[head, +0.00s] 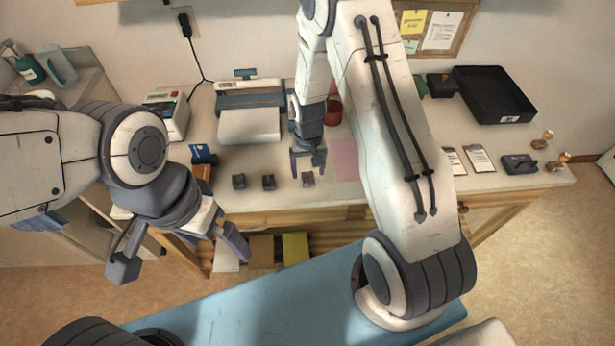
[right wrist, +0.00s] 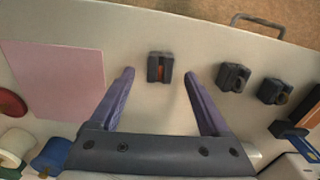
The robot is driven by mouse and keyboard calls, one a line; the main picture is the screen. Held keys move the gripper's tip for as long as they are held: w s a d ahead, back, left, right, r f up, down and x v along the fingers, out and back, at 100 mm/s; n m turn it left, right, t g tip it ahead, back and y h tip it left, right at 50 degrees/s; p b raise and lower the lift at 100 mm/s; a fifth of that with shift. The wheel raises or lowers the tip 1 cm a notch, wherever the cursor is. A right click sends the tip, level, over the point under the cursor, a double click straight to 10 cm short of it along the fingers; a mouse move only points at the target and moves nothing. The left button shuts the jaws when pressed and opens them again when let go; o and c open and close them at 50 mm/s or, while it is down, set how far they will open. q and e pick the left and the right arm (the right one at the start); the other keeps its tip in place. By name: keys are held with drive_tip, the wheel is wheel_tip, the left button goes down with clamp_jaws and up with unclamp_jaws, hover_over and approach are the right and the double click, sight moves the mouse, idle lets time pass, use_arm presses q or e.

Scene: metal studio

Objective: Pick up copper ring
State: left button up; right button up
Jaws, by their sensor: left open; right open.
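Three small dark ring holders stand in a row on the pale worktop. The copper ring (right wrist: 161,72) shows as an orange-brown band in the slot of the holder (right wrist: 160,58) nearest the pink sheet; in the head view this is the rightmost holder (head: 308,181). My right gripper (head: 308,163) is open and empty, pointing down over that holder. In the right wrist view its two fingers (right wrist: 160,88) lie either side of the holder, apart from it. My left gripper (head: 180,256) is open and empty, off the worktop's front at the left.
The other holders (right wrist: 233,77) (right wrist: 273,91) stand beside this one. A pink sheet (right wrist: 60,78) lies on the other side. A printer-like machine (head: 249,124) and a red container (head: 333,112) stand behind; a black tray (head: 494,95) is at the back right.

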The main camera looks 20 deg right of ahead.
drive_tip(key=shift+f, duration=1.3)
clamp_jaws()
drive_tip(key=shift+r, duration=0.1)
